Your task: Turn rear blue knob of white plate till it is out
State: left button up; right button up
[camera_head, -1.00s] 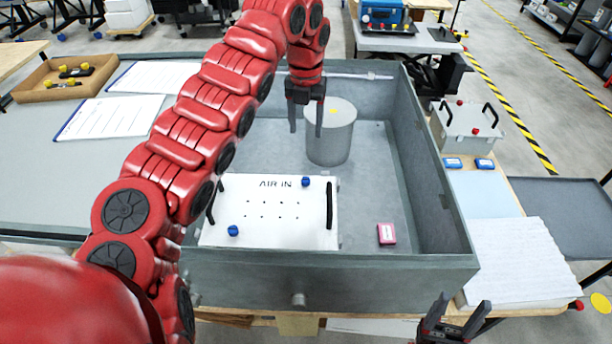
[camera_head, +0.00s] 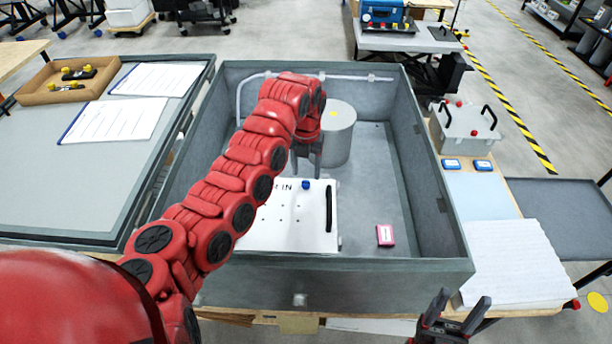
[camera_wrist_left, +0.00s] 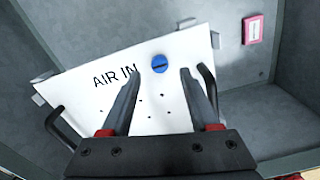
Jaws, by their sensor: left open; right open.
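The white plate (camera_head: 290,222) with "AIR IN" lettering lies in the grey open box. Its rear blue knob (camera_head: 306,185) sits at the plate's rear edge and also shows in the left wrist view (camera_wrist_left: 159,64), a round head with a dark slot. My left gripper (camera_head: 308,166) is open above the plate's rear. In the left wrist view its two fingers (camera_wrist_left: 158,80) point toward the knob, which appears beyond and between the tips, apart from them. The front blue knob is hidden behind my left arm. My right gripper (camera_head: 456,308) is open and empty at the bottom, outside the box.
A grey cylinder (camera_head: 340,140) stands in the box behind the plate, close to my left gripper. A pink box (camera_head: 385,235) lies on the floor to the right. The grey box walls (camera_head: 425,170) surround the plate. Black handles (camera_head: 329,208) rise from the plate.

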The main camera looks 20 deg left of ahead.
aim_at(306, 183)
pick_arm(q)
jog(key=shift+f+p, duration=0.6)
jog(key=shift+f, duration=1.55)
grip_shut()
